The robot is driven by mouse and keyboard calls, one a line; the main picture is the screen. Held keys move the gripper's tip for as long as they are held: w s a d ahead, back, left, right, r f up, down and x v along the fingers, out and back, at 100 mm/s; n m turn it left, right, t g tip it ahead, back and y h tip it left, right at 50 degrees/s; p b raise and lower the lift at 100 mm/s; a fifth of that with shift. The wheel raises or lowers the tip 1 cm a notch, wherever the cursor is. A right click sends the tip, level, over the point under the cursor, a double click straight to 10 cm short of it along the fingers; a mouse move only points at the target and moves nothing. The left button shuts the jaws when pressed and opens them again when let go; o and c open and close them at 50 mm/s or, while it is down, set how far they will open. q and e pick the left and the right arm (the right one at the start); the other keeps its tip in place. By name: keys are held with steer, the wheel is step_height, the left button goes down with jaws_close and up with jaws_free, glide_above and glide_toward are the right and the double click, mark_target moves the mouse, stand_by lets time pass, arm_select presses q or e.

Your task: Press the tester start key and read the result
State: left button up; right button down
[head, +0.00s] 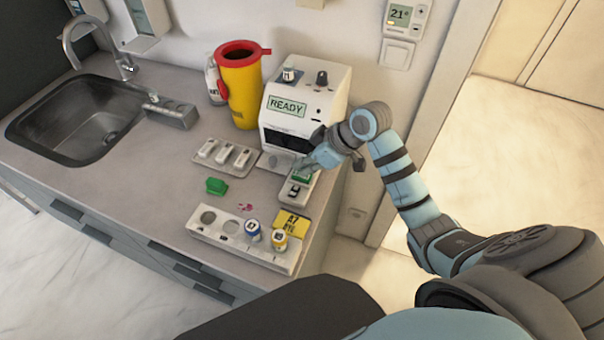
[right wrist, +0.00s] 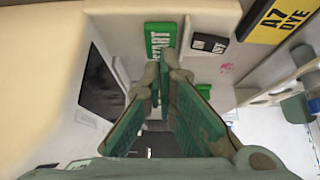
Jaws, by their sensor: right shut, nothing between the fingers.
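The tester (head: 310,95) is a white box at the back right of the counter. Its screen (head: 286,106) reads READY. The green START key (right wrist: 160,40) shows in the right wrist view, just beyond my fingertips; part of it also shows in the head view (head: 302,176). A black ON/OFF switch (right wrist: 210,44) sits beside it. My right gripper (head: 306,163) is shut and empty, its tips close to the START key. In the right wrist view the tips (right wrist: 162,72) partly cover the key's lower end. I cannot tell whether they touch it. My left gripper is out of view.
A yellow bin with a red rim (head: 240,90) stands left of the tester. A white rack (head: 215,240) with vials, a yellow A7 DYE card (head: 291,223), a green block (head: 216,186) and a small tray (head: 226,169) lie in front. A sink (head: 85,115) is at left.

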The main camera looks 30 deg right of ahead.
steer(key=shift+f, duration=0.65)
step_height(320, 180, up, 5)
steer(key=p, duration=0.5)
steer(key=shift+r+p, duration=0.3)
steer(key=shift+p, duration=0.15)
steer(key=shift+r, duration=0.75)
